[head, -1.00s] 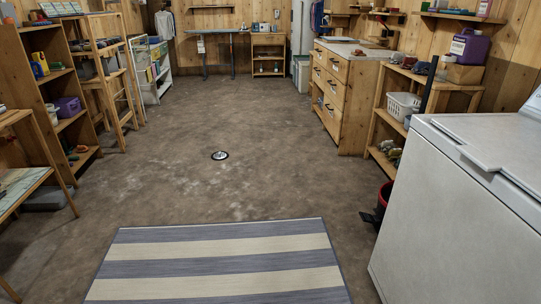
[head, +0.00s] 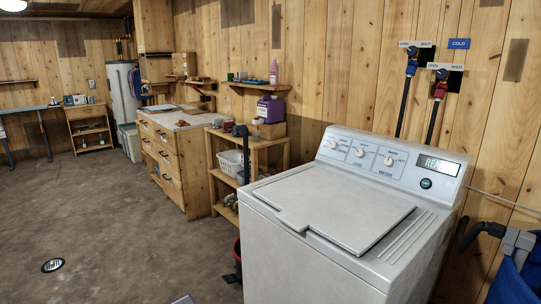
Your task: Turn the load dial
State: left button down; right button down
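A white top-loading washer (head: 300,256) stands at the right in the head view, with its lid (head: 345,213) shut. Its raised back panel carries three round dials in a row: a left dial (head: 333,144), a middle dial (head: 360,153) and a right dial (head: 389,160). The lettering by the dials is too small to read surely, so I cannot tell for certain which is the load dial. A lit display (head: 438,166) and a dark round button (head: 426,184) sit at the panel's right end.
Hose valves, one blue (head: 411,67) and one red (head: 439,90), are on the wall above the washer. A shelf with a white basket (head: 230,162) and a wooden drawer cabinet (head: 172,165) stand left of it. The concrete floor (head: 110,230) at left is open around a drain (head: 53,265).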

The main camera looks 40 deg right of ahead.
aim_at(360, 153)
jog(key=z, duration=1.8)
jog(key=i+j, duration=0.05)
